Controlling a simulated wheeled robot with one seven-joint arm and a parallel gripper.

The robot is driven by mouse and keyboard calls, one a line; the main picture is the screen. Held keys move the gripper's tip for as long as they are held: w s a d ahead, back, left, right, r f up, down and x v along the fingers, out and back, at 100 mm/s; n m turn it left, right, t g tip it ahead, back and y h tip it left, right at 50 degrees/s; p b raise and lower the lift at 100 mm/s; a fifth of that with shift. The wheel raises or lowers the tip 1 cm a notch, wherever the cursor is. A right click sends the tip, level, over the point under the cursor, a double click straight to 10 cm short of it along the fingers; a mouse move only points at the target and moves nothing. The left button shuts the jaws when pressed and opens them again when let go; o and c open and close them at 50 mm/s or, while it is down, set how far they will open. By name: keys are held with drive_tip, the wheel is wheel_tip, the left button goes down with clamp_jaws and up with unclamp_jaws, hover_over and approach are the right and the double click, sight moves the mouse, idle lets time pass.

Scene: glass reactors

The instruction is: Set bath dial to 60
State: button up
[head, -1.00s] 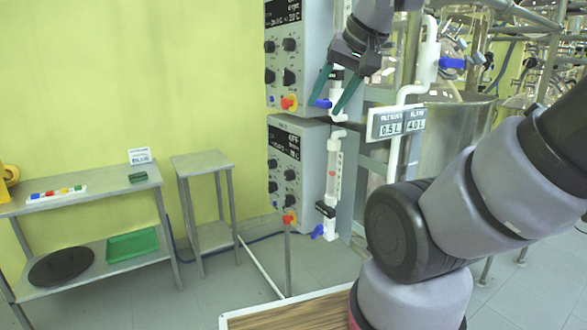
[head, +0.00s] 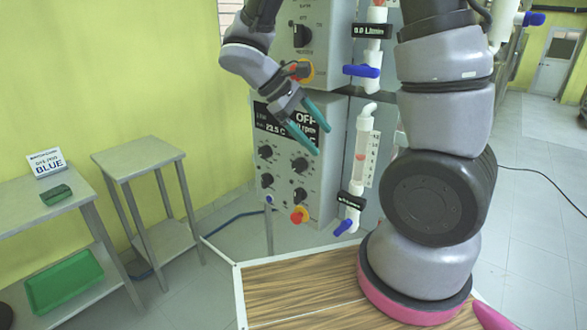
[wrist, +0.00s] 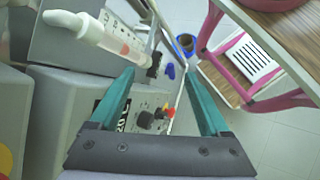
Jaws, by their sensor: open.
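The lower grey control box (head: 325,215) carries a black display (head: 272,122) with "OFF" and "23.5 C" partly readable. Several black dials show below it, such as an upper right one (head: 299,164) and an upper left one (head: 265,151). The dial labels are too small to read, so I cannot tell which is the bath dial. My gripper (head: 322,142) is open and empty, in front of the display's right part and above the dials, apart from them. In the wrist view, black dials (wrist: 146,119) show between the open fingers.
An upper box with a large dial (head: 302,35) stands above. A flow tube (head: 366,150) and a blue valve handle (head: 343,227) are right of the lower panel. A small table (head: 140,153) stands left, beside a shelf with a green tray (head: 64,282).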

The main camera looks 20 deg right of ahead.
drive_tip(key=w+a+f+n+t+h, duration=0.3)
drive_tip(key=a+f+n+h, duration=0.2)
drive_tip(key=f+n+h, duration=0.1)
drive_tip(key=n+t+h, duration=0.1)
drive_tip(key=n+t, duration=0.7)
approach(296, 167)
drive_tip(key=x, duration=0.8)
drive_tip(key=shift+w+d, duration=0.15)
drive_tip(key=shift+d, duration=0.25)
clamp_jaws()
